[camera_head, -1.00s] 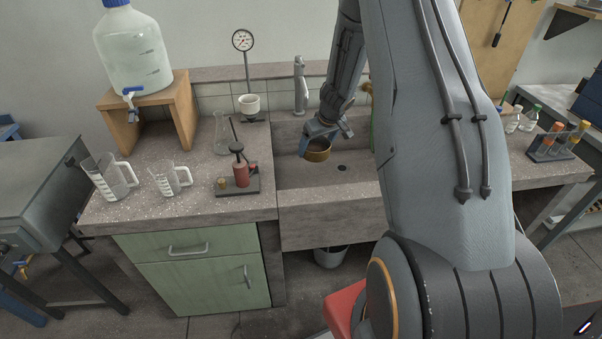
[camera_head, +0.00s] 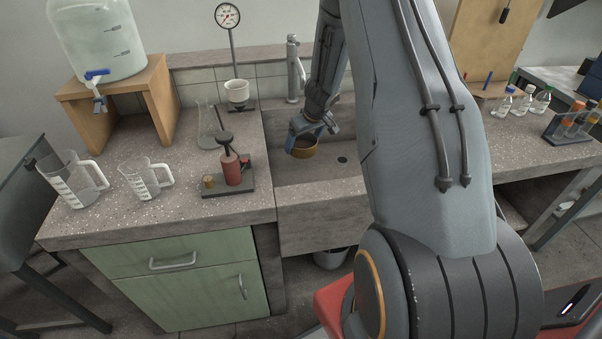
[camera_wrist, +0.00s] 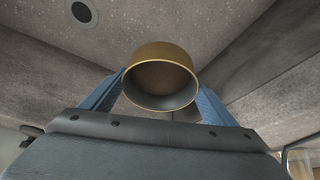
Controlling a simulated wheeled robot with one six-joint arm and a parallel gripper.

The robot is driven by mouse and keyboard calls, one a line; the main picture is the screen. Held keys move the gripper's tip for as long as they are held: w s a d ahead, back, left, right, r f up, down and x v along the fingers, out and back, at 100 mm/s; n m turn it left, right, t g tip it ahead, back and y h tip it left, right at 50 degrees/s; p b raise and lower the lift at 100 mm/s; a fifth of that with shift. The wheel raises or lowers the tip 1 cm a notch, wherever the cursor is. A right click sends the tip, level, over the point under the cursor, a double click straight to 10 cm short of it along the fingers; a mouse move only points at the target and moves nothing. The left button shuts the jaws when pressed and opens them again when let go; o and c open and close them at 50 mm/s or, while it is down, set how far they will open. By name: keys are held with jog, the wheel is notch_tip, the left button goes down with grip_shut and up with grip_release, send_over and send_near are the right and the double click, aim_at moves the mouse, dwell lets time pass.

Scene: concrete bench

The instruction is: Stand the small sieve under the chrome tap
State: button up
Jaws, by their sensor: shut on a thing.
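The small sieve (camera_head: 304,148) is a round brass-coloured ring. My gripper (camera_head: 306,133) is shut on it and holds it over the left part of the stone sink (camera_head: 310,217). In the wrist view the sieve (camera_wrist: 160,76) sits between my two blue fingers, its open end facing the camera. The chrome tap (camera_head: 292,68) stands upright at the back of the sink, behind and a little left of the sieve. I cannot tell how high above the basin floor the sieve is.
The drain hole (camera_wrist: 81,12) lies beyond the sieve in the wrist view. Bottles (camera_head: 522,100) stand at the right.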

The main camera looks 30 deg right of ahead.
notch_tip(320, 180, down, 10)
jog(key=b, duration=0.2)
jog(key=shift+b, duration=0.4)
jog(key=shift+f, duration=0.1)
jog(key=o, duration=1.2)
